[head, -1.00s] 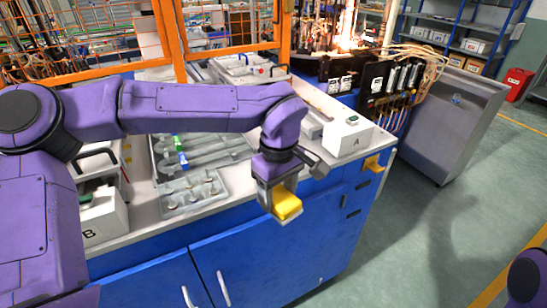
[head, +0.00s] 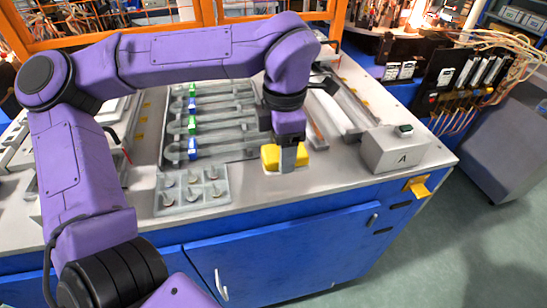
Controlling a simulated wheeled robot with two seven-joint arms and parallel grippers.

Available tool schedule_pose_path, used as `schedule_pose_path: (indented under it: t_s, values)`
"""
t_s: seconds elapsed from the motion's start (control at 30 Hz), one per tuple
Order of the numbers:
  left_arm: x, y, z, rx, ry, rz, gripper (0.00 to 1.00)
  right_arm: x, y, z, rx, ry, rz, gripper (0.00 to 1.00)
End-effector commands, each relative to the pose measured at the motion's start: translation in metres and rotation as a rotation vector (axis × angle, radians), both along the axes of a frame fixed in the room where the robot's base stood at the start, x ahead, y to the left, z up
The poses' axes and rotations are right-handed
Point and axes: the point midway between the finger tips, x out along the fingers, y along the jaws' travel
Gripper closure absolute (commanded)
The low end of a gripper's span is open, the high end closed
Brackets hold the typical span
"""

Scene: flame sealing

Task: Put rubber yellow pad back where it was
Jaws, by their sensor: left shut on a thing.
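The yellow rubber pad (head: 270,155) is a small block held in my left gripper (head: 286,158). The gripper points down and is shut on the pad, with a grey finger across the pad's front. The pad is just above or at the white worktop (head: 240,195), near its front edge; I cannot tell whether it touches. A pale patch shows right under the pad. My right gripper is not in view.
A grey tray with several pegs (head: 190,190) is left of the pad. Behind it lie grey fixtures with green and blue clips (head: 192,122). An orange frame (head: 110,24) runs along the back.

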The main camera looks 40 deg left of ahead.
Motion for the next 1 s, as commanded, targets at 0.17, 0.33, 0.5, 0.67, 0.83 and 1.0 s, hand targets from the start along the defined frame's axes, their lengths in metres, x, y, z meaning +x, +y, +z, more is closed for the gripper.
schedule_pose_path:
  t_s: [0.17, 0.33, 0.5, 0.67, 0.83, 1.0]
  values:
    - [0.003, 0.018, -0.021, -0.001, -0.002, 0.002, 0.70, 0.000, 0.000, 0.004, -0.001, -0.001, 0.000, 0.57]
    - [0.004, 0.028, -0.042, -0.001, 0.003, 0.002, 0.70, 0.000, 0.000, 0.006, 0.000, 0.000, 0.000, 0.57]
    - [0.004, 0.028, -0.063, -0.001, -0.002, 0.002, 0.70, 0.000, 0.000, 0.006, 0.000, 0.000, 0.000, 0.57]
    - [0.004, 0.028, -0.063, -0.001, -0.003, 0.003, 0.70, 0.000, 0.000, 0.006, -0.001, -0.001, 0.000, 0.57]
    - [0.004, 0.027, -0.067, -0.002, -0.002, 0.003, 0.38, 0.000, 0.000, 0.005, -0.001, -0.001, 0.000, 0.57]
    - [0.004, 0.028, -0.066, -0.002, -0.002, 0.003, 0.16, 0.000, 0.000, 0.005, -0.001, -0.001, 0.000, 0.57]
